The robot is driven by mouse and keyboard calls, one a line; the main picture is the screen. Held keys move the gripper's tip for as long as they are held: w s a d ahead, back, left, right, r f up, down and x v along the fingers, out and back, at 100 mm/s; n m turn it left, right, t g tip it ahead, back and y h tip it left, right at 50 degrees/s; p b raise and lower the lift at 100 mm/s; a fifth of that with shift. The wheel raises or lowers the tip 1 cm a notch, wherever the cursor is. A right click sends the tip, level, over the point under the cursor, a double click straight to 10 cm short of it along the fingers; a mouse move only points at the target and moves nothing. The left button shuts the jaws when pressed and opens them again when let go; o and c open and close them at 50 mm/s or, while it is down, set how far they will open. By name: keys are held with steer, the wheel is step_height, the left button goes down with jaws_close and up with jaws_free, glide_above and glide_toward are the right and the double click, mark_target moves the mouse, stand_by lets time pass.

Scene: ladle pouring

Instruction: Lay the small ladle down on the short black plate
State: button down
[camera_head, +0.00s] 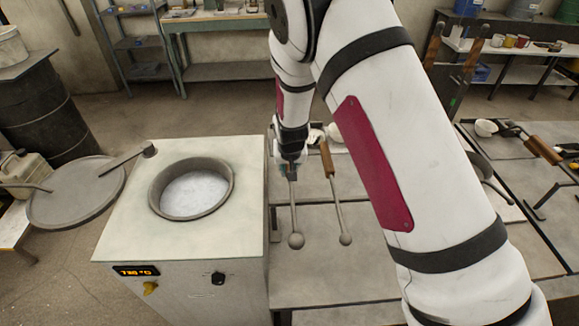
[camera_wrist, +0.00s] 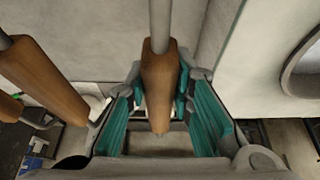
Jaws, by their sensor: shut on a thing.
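My gripper (camera_head: 290,165) is shut on the wooden handle (camera_wrist: 160,85) of a ladle-like tool. Its grey rod (camera_head: 293,208) runs toward the viewer and ends in a round grey tip (camera_head: 296,240) over the grey bench. I cannot tell whether that tip touches the bench. A second tool of the same kind (camera_head: 338,195) is just right of it. Its wooden handle also shows at the left of the wrist view (camera_wrist: 45,80). I cannot tell which tool is the small one. No plate stands out clearly as the short black one; a dark flat plate (camera_head: 508,148) lies on the right-hand table.
A furnace (camera_head: 120,225) with a round pot of bright melt (camera_head: 195,190) stands left of the bench (camera_head: 335,265). A grey disc (camera_head: 75,205) and a black drum (camera_head: 40,115) are far left.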

steer(key=shift+f, duration=0.15)
steer(key=c, duration=1.4)
jaws_free()
steer(key=shift+o, duration=0.4)
steer(key=shift+s+f, duration=0.1)
steer(key=w+r+p+v, duration=0.1)
steer(key=w+p+v, duration=0.1)
steer(key=v, duration=1.6)
steer(key=shift+w+r+p, duration=0.2)
steer(key=shift+r+p, duration=0.05)
steer(key=shift+p, duration=0.1)
steer(key=shift+d, duration=0.1)
